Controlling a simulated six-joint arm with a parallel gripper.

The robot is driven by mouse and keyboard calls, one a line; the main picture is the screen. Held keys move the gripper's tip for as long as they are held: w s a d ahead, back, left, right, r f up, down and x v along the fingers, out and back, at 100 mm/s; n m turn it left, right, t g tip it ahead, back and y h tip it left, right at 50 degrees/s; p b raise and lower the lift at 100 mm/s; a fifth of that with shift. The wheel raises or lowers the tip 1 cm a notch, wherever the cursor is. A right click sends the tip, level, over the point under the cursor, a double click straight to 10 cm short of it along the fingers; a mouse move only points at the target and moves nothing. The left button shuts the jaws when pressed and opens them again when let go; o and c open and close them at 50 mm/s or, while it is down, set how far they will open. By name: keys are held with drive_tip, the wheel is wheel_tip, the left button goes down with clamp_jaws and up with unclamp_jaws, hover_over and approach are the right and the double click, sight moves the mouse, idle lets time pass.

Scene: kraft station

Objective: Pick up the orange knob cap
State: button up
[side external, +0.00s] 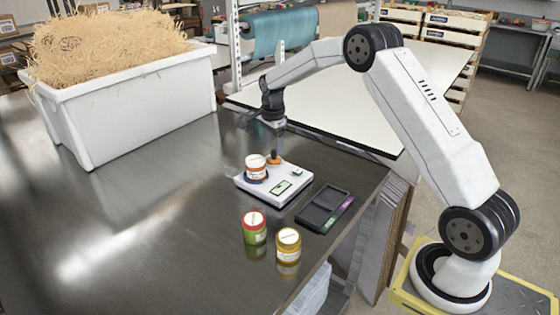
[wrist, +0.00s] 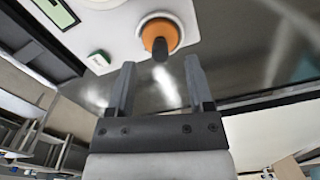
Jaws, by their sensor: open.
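The orange knob cap (side external: 274,159) sits on the far edge of a white scale-like device (side external: 265,195). In the wrist view the orange knob cap (wrist: 160,36) is round, with a dark piece at its lower side, and sits on a pale ring on the white device (wrist: 105,20). My gripper (wrist: 158,68) is open, with its two grey fingers apart and nothing between them. The knob cap lies just beyond the fingertips, roughly centred between them. In the side view my gripper (side external: 277,140) is small and points down, close above the knob cap.
A white jar with a reddish band (side external: 256,167) stands on the device, left of the knob. A black tray (side external: 323,208) lies to the right. Green (side external: 254,228) and yellow (side external: 288,244) jars stand in front. A large white bin (side external: 140,110) of straw is at back left.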

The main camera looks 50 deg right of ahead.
sight(274, 151)
drive_tip(key=shift+f, duration=1.9)
clamp_jaws()
